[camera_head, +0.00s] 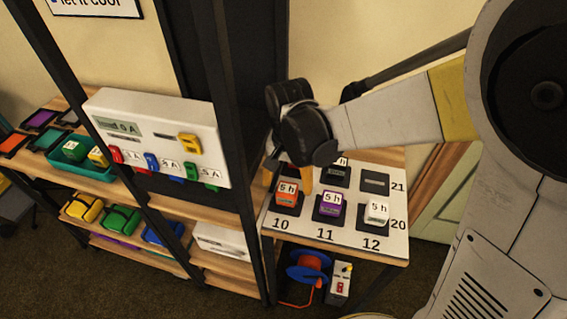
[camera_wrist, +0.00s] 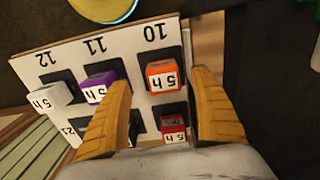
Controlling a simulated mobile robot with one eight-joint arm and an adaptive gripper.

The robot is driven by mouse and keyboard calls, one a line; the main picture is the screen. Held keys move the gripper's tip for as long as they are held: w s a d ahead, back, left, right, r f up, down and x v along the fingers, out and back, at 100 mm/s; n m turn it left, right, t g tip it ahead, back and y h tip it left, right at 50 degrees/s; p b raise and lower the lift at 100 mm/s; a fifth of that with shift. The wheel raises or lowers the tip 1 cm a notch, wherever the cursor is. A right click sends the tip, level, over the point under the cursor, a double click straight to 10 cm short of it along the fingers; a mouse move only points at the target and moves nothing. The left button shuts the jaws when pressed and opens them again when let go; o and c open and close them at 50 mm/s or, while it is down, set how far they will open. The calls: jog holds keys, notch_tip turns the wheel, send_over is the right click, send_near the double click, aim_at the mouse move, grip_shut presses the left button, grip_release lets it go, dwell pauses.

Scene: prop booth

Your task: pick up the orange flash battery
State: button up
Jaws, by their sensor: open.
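The orange flash battery (camera_head: 287,192) stands on the dark pad by number 10, at the left front of the white numbered board (camera_head: 309,231). It has a white label reading "5 h". In the wrist view the orange battery (camera_wrist: 161,76) lies between and beyond the fingertips of my gripper (camera_wrist: 162,82), apart from both. My gripper (camera_head: 287,178) is open and empty above the board's left side, with its yellow fingers pointing down. Its fingers partly hide the back left of the board in the head view.
A purple battery (camera_head: 330,203) stands at 11 and a white one (camera_head: 376,212) at 12. A red battery (camera_wrist: 174,129) stands behind the orange one. A black shelf post (camera_head: 233,150) rises close to the left, beside a white charger panel (camera_head: 155,135). Pad 21 (camera_head: 375,181) is empty.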

aim_at(287, 188)
jog(key=f+b, duration=0.1)
jog(key=f, duration=0.2)
jog(key=w+f+b, duration=0.1)
jog(key=f+b, duration=0.1)
jog(key=f, duration=0.1)
jog(key=shift+w+f, duration=0.2)
jog(key=shift+f, duration=0.1)
jog(key=c, duration=1.5)
